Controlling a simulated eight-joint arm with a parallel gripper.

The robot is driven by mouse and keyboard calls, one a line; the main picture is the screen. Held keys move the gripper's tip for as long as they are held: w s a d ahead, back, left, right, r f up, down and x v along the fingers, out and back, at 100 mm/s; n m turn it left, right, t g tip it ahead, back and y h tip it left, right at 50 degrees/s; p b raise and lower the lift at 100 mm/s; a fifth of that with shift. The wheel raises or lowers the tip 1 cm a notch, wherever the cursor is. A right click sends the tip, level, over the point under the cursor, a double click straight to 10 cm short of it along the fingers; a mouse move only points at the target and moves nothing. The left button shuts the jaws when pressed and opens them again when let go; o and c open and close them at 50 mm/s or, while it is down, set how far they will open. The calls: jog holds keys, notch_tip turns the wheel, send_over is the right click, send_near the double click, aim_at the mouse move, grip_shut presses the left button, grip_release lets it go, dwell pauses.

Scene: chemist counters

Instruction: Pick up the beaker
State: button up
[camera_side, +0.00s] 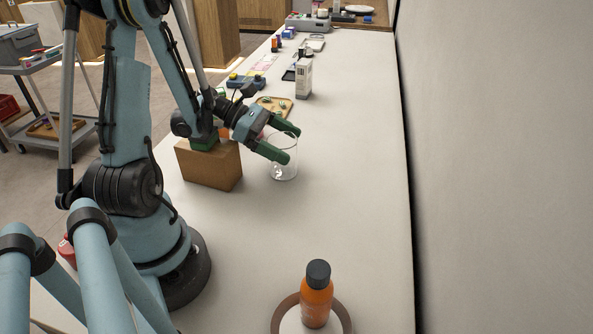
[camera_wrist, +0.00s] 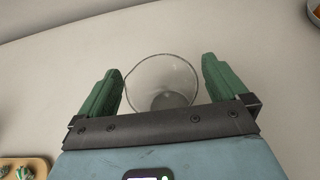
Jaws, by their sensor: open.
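The beaker (camera_side: 284,171) is clear glass and stands upright on the pale counter. My gripper (camera_side: 292,145) is open, with its green fingers at the beaker's upper part. In the wrist view the beaker (camera_wrist: 163,72) shows its round rim between the two fingers of my gripper (camera_wrist: 162,80), with a small gap on each side. Its base shows as a grey disc. The near part of the beaker is hidden behind the gripper's dark bar. I cannot tell how far down the fingers reach along the glass.
A brown box (camera_side: 210,165) stands close left of the beaker. A wooden tray (camera_side: 275,106) and a white carton (camera_side: 303,78) are behind it. An orange bottle (camera_side: 316,296) stands on a round base in front. The counter right of the beaker is clear up to the wall.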

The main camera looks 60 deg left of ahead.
jog(key=shift+x, duration=0.8)
jog(key=shift+c, duration=0.2)
jog(key=c, duration=1)
jog(key=shift+o, duration=0.2)
jog(key=shift+r, duration=0.1)
